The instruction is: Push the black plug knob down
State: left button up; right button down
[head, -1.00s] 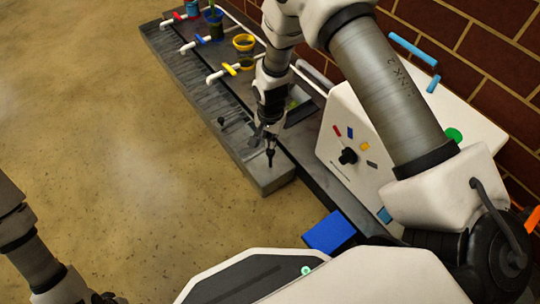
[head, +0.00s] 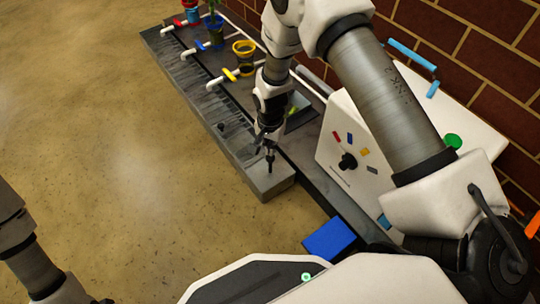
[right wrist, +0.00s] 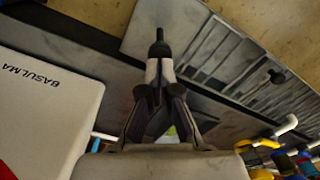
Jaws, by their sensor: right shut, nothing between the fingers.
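A black plug knob (head: 270,160) on a thin stem stands near the front end of the grey basin ledge (head: 262,188). My right gripper (head: 269,141) is shut and empty, pointing down over this knob. In the right wrist view the closed fingertips (right wrist: 159,70) line up with the black knob (right wrist: 159,48); I cannot tell if they touch. A second small black knob (head: 221,126) stands farther along the ledge, apart from the gripper, and shows in the right wrist view (right wrist: 277,77). Only part of my left arm shows at the lower left; its gripper is out of frame.
A white panel box (head: 330,160) with a black dial (head: 347,161) stands right of the gripper. A blue block (head: 329,238) lies in front of it. White pipes with coloured valves (head: 231,74) and pots (head: 244,50) line the back. The floor at left is clear.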

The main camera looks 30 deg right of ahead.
aim_at(270, 157)
jog(key=shift+f, duration=0.15)
dwell(0.3)
jog(key=shift+f+b, duration=1.05)
jog(key=shift+f, duration=1.3)
notch_tip(270, 157, up, 9)
jog(key=p, duration=0.9)
jog(key=shift+r, duration=0.2)
jog(key=shift+f, duration=0.25)
jog(key=shift+s, duration=0.1)
